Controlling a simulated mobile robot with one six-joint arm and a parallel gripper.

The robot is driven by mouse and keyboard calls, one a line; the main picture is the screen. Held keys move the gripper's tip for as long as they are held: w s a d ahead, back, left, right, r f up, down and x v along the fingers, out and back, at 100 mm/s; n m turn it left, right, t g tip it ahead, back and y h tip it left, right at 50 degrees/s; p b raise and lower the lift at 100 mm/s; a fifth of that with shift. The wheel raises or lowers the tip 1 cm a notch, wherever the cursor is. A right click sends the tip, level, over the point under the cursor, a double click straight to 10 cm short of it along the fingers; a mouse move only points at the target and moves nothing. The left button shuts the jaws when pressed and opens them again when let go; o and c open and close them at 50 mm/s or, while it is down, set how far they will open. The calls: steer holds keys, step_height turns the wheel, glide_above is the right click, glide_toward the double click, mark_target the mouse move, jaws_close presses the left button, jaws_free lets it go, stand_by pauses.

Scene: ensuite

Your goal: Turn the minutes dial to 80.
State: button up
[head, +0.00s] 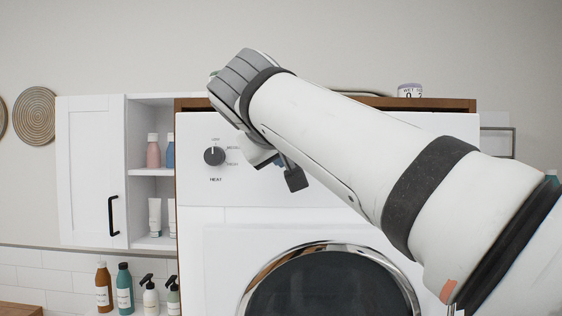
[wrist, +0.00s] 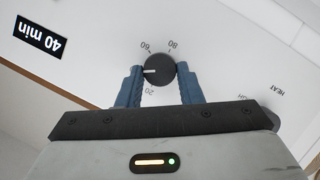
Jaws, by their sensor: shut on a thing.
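In the wrist view the minutes dial (wrist: 162,72) is a round black knob on the white front panel. Its white pointer mark points left in the picture, between the printed 60 and 20; the 40 label is hidden by a finger. The 80 is at the dial's upper right. A black display (wrist: 40,37) reads "40 min", upside down. My gripper (wrist: 160,77) has its two blue fingers on either side of the dial, shut on it.
The heat knob (head: 214,156) is on the same panel, with the round appliance door (head: 330,285) below. A small white jar (head: 410,91) sits on top at the right.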

steer(key=m+t+y+b, duration=0.1)
steer(key=m+y+b, duration=0.2)
steer(key=m+b, duration=0.1)
steer(key=d+m+t+y+b, duration=0.1)
steer(key=m+y+b, duration=0.2)
steer(key=m, duration=0.4)
steer(key=f+m+y+b, duration=0.1)
steer(key=m+y+b, duration=0.2)
steer(key=m+b, duration=0.2)
steer(key=shift+d+f+m+t+y, duration=0.1)
steer(key=shift+d+m+t+y, duration=0.25)
steer(key=shift+m, duration=0.35)
steer(key=shift+a, duration=0.1)
stand_by(0.6)
steer(key=o, duration=0.7)
steer(key=shift+w, duration=0.15)
steer(key=shift+o, duration=1.4)
steer(key=b+v, duration=0.1)
steer(key=v, duration=0.7)
